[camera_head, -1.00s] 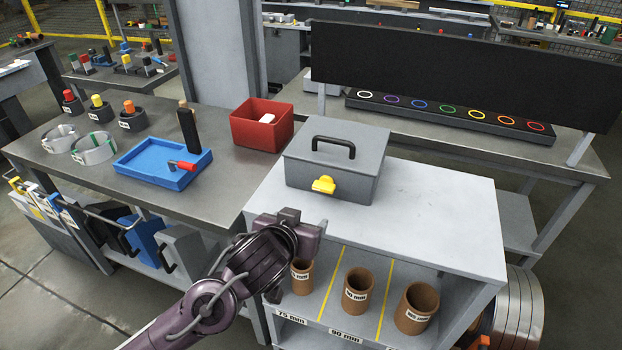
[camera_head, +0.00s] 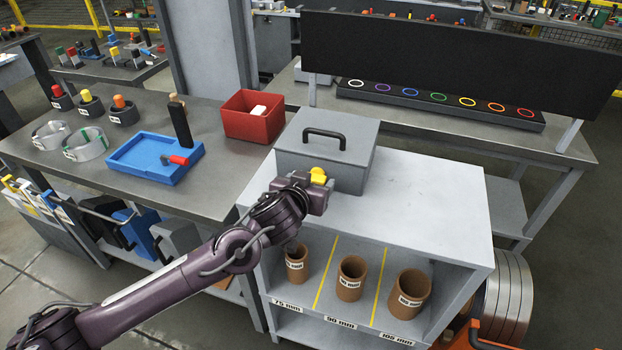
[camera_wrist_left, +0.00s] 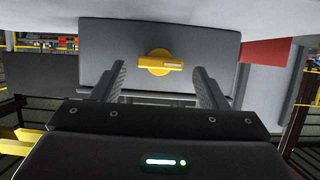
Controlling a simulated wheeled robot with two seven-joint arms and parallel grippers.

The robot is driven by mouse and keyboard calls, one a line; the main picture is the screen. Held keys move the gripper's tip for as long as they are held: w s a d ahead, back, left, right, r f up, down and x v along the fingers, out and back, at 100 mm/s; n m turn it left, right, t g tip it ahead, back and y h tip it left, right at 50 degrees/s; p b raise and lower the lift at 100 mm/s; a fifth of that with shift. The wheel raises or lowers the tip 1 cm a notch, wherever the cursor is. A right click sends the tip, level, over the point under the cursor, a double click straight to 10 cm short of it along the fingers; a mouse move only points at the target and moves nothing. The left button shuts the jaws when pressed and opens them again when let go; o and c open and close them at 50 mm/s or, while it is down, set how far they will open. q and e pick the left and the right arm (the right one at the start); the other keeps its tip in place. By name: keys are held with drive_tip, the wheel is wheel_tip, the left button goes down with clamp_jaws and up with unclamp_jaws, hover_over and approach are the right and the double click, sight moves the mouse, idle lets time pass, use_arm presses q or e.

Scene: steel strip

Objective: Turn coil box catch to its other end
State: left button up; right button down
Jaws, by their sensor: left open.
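The grey coil box (camera_head: 335,150) stands on the light grey cabinet top, its lid shut and a black handle (camera_head: 324,132) on top. Its yellow catch (camera_head: 318,175) is on the front face, partly hidden by my left gripper in the head view. My left gripper (camera_head: 316,190) is in front of the box. In the wrist view its two open fingers (camera_wrist_left: 160,84) stand either side of the catch, apart from it. My right gripper is not in view.
A red bin (camera_head: 253,127) and a blue tray (camera_head: 130,168) with a red-handled tool stand on the bench to the left. Cardboard tubes (camera_head: 350,285) stand on the shelf below. The cabinet top (camera_head: 430,215) right of the box is clear.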

use_arm(q)
drive_tip(key=shift+w+f, duration=0.1)
drive_tip(key=shift+c, duration=0.5)
drive_tip(key=c, duration=0.9)
drive_tip(key=shift+d+f+m+b, duration=0.15)
drive_tip(key=shift+m+b, duration=0.15)
drive_tip(key=shift+b, duration=0.4)
drive_tip(key=m+y+b, duration=0.1)
drive_tip(key=b, duration=0.2)
drive_tip(key=m+t+y+b, duration=0.1)
drive_tip(key=b, duration=0.2)
drive_tip(key=m+b, duration=0.1)
drive_tip(key=b, duration=0.3)
drive_tip(key=shift+d+f+m+y, duration=0.2)
drive_tip(key=shift+d+m+y, duration=0.1)
drive_tip(key=shift+m+y, duration=0.1)
drive_tip(key=shift+r+t+b, duration=0.2)
drive_tip(key=shift+t+b, duration=0.1)
drive_tip(key=shift+b, duration=0.3)
drive_tip(key=o, duration=1)
drive_tip(key=shift+s, duration=0.25)
